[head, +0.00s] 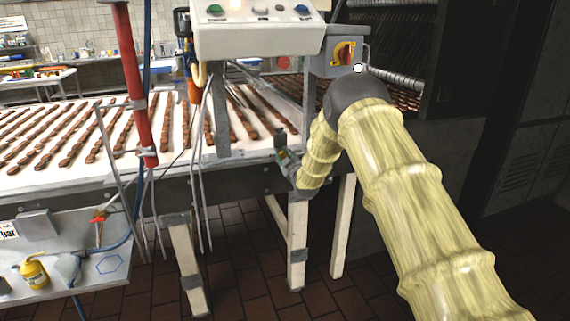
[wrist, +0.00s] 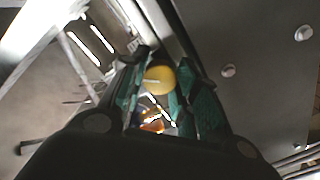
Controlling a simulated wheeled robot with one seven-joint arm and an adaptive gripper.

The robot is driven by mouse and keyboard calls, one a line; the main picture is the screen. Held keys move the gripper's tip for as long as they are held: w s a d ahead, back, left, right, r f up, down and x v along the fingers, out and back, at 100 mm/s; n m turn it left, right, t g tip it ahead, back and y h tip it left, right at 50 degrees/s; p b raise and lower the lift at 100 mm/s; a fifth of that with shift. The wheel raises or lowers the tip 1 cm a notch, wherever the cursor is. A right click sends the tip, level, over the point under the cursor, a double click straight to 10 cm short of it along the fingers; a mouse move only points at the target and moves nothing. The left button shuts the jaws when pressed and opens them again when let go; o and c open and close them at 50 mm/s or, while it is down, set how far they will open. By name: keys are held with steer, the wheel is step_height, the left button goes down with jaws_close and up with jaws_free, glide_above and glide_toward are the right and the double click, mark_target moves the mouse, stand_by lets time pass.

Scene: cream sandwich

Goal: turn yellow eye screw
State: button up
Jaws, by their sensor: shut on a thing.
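The yellow eye screw (wrist: 159,80) shows in the wrist view as a round yellow piece between the two green-padded fingers. My gripper (wrist: 163,88) is shut on it. Below the yellow piece in the wrist view is a small orange and white glinting spot that I cannot identify.
The conveyor (head: 85,172) carries rows of brown pieces. A control box (head: 258,40) and a red-and-yellow switch (head: 344,53) stand above my gripper. A red post (head: 133,80) is to the left. A side table (head: 108,245) holds a yellow oil can (head: 35,273). Metal plates flank my gripper closely.

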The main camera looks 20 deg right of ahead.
steer(key=n+b, duration=0.4)
steer(key=n, duration=0.1)
steer(key=shift+f, duration=0.3)
steer(key=shift+r+n+b, duration=0.15)
steer(key=shift+n+b, duration=1.1)
steer(key=shift+n, duration=0.15)
steer(key=shift+r, duration=0.1)
steer(key=o, duration=1)
steer(key=s, duration=1.2)
steer(key=shift+d, duration=0.25)
